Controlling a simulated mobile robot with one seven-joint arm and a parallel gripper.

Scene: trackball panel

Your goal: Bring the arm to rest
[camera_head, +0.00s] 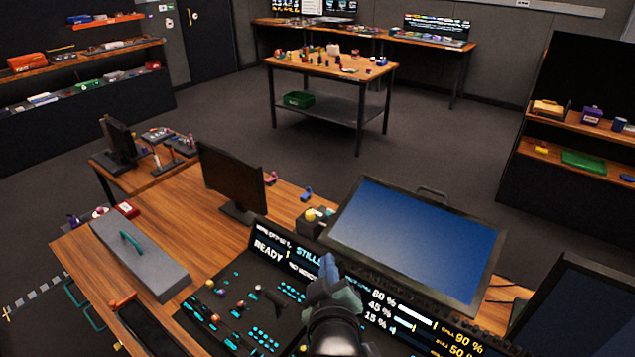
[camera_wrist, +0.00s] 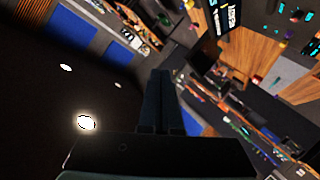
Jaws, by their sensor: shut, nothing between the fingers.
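My gripper (camera_head: 328,268) shows in the head view at the lower middle, raised in front of the console panel (camera_head: 235,305). In the wrist view my gripper (camera_wrist: 161,75) has its two dark fingers side by side, shut with nothing between them. The panel carries lit cyan buttons, small knobs and displays reading "READY" and percentages. The wrist view is tilted and looks across the room, with dark ceiling and round lights at left. My arm hides part of the panel; I cannot make out the trackball for certain.
A large blue monitor (camera_head: 415,240) stands just behind my gripper, and a dark screen (camera_head: 575,310) is at the right. A grey box (camera_head: 140,260) and a black monitor (camera_head: 232,178) stand on the wooden desk. A worktable (camera_head: 330,65) and shelves stand farther back, with open floor between.

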